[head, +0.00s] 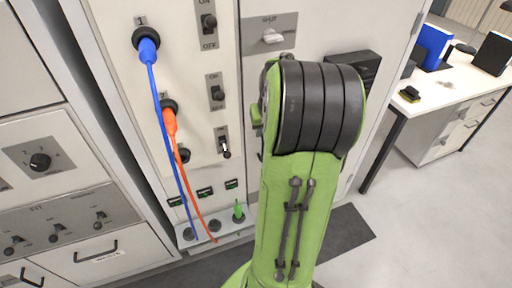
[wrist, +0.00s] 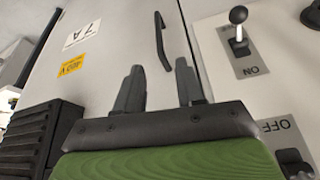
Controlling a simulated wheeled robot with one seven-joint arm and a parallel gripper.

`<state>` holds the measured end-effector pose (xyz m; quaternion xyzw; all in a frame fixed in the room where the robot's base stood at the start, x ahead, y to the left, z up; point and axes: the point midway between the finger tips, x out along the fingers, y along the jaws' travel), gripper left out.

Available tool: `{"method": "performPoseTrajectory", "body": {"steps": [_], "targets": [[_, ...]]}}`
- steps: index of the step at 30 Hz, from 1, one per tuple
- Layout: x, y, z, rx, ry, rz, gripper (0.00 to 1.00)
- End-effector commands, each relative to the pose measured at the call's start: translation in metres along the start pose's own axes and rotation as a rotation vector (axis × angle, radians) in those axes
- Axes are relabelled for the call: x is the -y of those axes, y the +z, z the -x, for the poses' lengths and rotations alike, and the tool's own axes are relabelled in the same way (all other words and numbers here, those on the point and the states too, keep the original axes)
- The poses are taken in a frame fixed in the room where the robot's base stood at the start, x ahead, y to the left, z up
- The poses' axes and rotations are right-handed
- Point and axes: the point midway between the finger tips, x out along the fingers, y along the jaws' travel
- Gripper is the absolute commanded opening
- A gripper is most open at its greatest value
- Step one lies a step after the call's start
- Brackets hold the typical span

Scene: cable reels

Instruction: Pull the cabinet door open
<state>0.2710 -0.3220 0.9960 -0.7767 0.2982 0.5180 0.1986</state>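The pale cabinet door (wrist: 110,50) fills the middle of the wrist view, with a "7A" label and a yellow sticker. It looks closed. Its black bar handle (wrist: 162,42) stands just beyond my gripper (wrist: 159,72). My gripper's two dark fingers are apart, with nothing visibly clamped between them. The handle's near end appears between the fingertips in the picture; I cannot tell whether they touch it. In the head view, the door (head: 345,25) is behind my green and black arm, which hides the gripper and handle.
A panel with switches (head: 217,92), a blue cable (head: 165,110) and an orange cable (head: 181,160) is left of the door. A black vent box (head: 358,66) juts from the door. A white desk (head: 455,85) stands right, with clear floor (head: 420,225) before it.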

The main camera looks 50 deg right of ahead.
Motion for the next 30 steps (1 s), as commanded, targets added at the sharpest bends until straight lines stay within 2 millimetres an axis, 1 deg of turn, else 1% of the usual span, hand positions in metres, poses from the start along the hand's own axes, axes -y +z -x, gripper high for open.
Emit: {"method": "performPoseTrajectory", "body": {"steps": [1, 9, 12, 15, 19, 25, 26, 30], "targets": [[0.001, 0.003, -0.018, 0.005, -0.004, 0.001, 0.38], [0.001, 0.003, -0.086, 0.005, -0.003, 0.000, 0.38], [0.001, 0.003, -0.107, 0.004, -0.003, 0.001, 0.38], [0.001, 0.002, -0.120, 0.002, -0.002, 0.001, 0.38], [0.001, 0.001, -0.127, 0.001, 0.000, 0.001, 0.38], [0.001, 0.001, -0.127, 0.000, 0.000, 0.001, 0.38], [0.001, 0.001, -0.127, 0.001, 0.000, 0.001, 0.37], [0.001, 0.001, -0.127, 0.001, 0.000, 0.001, 0.15]]}}
